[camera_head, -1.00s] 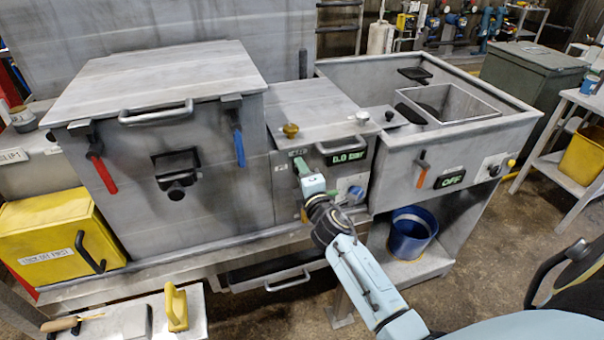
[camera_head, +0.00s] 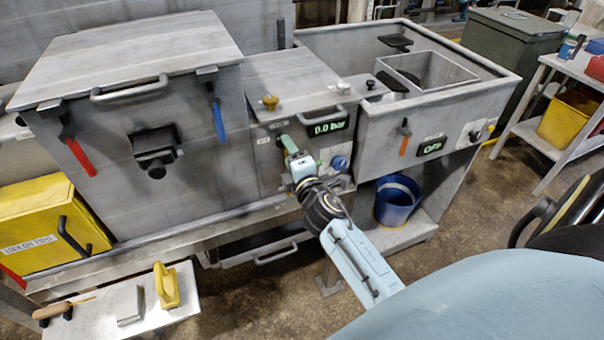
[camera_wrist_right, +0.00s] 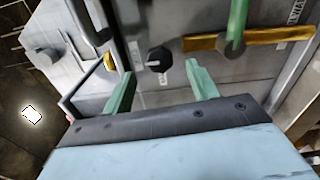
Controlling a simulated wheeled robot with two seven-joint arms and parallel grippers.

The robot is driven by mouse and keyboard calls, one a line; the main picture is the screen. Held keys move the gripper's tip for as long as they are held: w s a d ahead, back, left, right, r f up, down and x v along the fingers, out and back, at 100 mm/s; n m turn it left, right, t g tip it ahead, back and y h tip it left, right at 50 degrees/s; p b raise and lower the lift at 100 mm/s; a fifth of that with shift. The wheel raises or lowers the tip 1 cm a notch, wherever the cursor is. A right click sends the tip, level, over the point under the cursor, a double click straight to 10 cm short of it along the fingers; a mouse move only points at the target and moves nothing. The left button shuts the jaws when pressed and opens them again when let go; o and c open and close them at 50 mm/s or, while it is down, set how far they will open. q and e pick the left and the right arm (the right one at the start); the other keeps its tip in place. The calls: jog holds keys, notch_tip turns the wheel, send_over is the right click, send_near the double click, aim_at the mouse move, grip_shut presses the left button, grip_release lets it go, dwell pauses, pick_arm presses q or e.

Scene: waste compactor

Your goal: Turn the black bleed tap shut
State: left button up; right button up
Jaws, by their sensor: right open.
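In the right wrist view the black bleed tap (camera_wrist_right: 159,60) is a small faceted knob on the grey metal panel, beside small labels. My right gripper (camera_wrist_right: 160,72) is open, with one green finger on each side of the tap in the picture. The fingers appear apart from it. How far the tips are from the panel is hard to tell. In the head view my right gripper (camera_head: 299,169) is at the middle panel, below the green 0.0 bar display (camera_head: 327,127), and hides the tap there. My left gripper is out of view.
A green lever (camera_wrist_right: 236,30) over a brass-coloured bar (camera_wrist_right: 200,42) is close to the right finger in the wrist view. The head view shows a blue knob (camera_head: 339,163) beside the gripper, a drawer handle (camera_head: 275,254) below and a blue bucket (camera_head: 398,201) at lower right.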

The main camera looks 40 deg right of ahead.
jog(key=v, duration=0.9)
jog(key=shift+s+b, duration=0.25)
jog(key=shift+b, duration=0.1)
jog(key=s+a+f+m+g+y+b, duration=0.1)
jog(key=s+a+f+m+g, duration=0.15)
jog(key=f, duration=0.85)
jog(key=s+a+f+m+g+y+b, duration=0.1)
jog(key=s+a+f+m+g, duration=0.2)
jog(key=f, duration=0.8)
jog(key=s+a+f+m+g+y+b, duration=0.15)
jog(key=s+f, duration=0.35)
jog(key=f, duration=0.6)
jog(key=s+f+m+g, duration=0.2)
jog(key=s+f, duration=0.4)
jog(key=s, duration=0.3)
jog(key=s+f+m+g+b, duration=0.1)
jog(key=s+f+m+g, duration=0.1)
jog(key=s+f+g, duration=0.2)
jog(key=s+d+f+m+g, duration=0.1)
jog(key=s+f+m+g, duration=0.2)
jog(key=s+f, duration=0.6)
jog(key=s+y, duration=0.1)
jog(key=s, duration=0.6)
jog(key=shift+f, duration=0.35)
